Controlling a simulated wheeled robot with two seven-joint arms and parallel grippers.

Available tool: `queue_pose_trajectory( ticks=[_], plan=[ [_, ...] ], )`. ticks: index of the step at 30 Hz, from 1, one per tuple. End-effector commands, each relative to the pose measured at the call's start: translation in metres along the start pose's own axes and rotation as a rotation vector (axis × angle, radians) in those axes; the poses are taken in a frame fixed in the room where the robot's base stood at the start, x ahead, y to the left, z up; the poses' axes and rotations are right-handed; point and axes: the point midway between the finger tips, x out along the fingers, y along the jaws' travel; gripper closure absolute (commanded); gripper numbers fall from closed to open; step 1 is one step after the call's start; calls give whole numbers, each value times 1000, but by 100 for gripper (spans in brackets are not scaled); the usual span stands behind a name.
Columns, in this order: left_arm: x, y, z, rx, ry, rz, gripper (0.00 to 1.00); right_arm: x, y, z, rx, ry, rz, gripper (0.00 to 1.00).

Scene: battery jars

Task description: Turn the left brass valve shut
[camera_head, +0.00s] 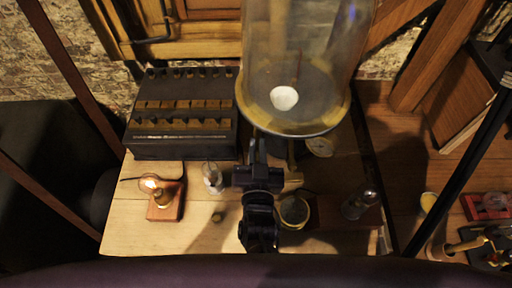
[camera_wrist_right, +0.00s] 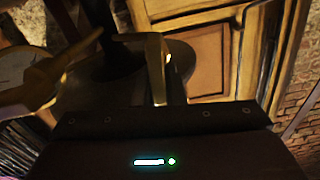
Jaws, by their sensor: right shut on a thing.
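A large glass jar (camera_head: 295,70) stands on a round base at the back middle of the table. My right gripper (camera_head: 257,146) reaches up to the front of this base, and it is shut on a brass valve, which the gripper mostly hides in the head view. In the right wrist view, an upright brass piece (camera_wrist_right: 156,65) stands at the fingers, beside a dark round base. Another brass part (camera_wrist_right: 60,75) with a tapered arm shows at the left of that view. In the head view, a brass piece (camera_head: 291,155) shows just right of the gripper. My left gripper is not in view.
A dark box with rows of switches (camera_head: 182,145) stands left of the jar. A lit bulb on a wooden block (camera_head: 165,205), a small glass bottle (camera_head: 212,178), a round pot (camera_head: 294,211) and a glass dome (camera_head: 358,205) stand around my right arm. Bare table (camera_head: 130,235) lies front left.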

Motion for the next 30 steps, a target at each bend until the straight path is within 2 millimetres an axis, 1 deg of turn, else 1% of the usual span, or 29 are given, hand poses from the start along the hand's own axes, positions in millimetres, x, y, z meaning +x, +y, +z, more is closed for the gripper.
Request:
queue_pose_trajectory(
  ticks=[6,15,21,30],
  plan=[
    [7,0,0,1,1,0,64,0,5,2,167,-1,3,100],
    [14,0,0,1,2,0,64,0,9,3,360,-1,2,100],
    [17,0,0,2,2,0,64,0,11,3,433,-1,1,100],
    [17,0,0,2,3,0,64,0,11,3,465,-1,1,100]
  ],
)
